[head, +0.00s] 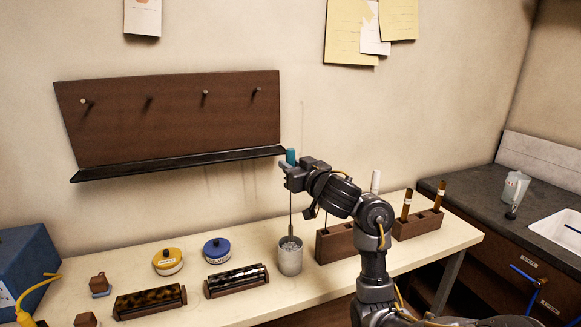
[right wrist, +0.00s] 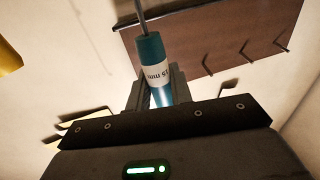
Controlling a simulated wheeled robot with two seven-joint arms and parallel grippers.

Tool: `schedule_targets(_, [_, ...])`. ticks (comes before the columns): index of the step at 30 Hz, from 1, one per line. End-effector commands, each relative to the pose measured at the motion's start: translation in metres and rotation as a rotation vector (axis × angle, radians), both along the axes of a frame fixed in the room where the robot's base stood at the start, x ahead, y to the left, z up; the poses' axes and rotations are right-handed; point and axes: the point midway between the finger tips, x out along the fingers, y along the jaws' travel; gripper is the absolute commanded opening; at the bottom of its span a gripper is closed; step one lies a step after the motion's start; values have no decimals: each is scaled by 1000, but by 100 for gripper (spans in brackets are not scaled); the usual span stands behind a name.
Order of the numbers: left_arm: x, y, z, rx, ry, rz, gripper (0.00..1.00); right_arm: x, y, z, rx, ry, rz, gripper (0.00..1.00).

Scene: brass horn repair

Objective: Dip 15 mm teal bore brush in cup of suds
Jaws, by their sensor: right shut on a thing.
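My right gripper (head: 290,172) is shut on the teal handle (head: 291,156) of a bore brush. In the right wrist view the handle (right wrist: 152,65) reads "15 mm" and sits between the fingers of the gripper (right wrist: 155,92). The brush's thin rod (head: 290,207) hangs about upright below the gripper. Its lower end reaches into the mouth of a pale grey cup (head: 289,262) on the table. The brush head is hard to make out there, and how deep it sits cannot be told. My left gripper is not in view.
Right of the cup stands a wooden block (head: 335,245), and beyond it a rack (head: 417,224) with brown-handled tools. Left are a blue-lidded tin (head: 217,250), a yellow-lidded tin (head: 168,261) and wooden cradles holding dark tubes (head: 236,279). A pegboard with a ledge (head: 180,163) hangs behind.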

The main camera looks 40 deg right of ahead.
Motion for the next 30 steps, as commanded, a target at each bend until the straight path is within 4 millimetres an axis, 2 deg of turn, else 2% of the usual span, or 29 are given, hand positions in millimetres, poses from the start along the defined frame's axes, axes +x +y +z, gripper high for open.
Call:
schedule_targets(1, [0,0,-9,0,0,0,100,0,0,-10,0,1,0,0])
schedule_targets(3, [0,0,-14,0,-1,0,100,0,0,-18,0,2,1,0])
schedule_targets(18, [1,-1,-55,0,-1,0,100,0,0,-70,0,1,1,0])
schedule_targets(24, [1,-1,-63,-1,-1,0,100,0,0,-81,-1,1,1,0])
schedule_targets(30, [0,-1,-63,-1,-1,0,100,0,0,-81,-1,0,0,0])
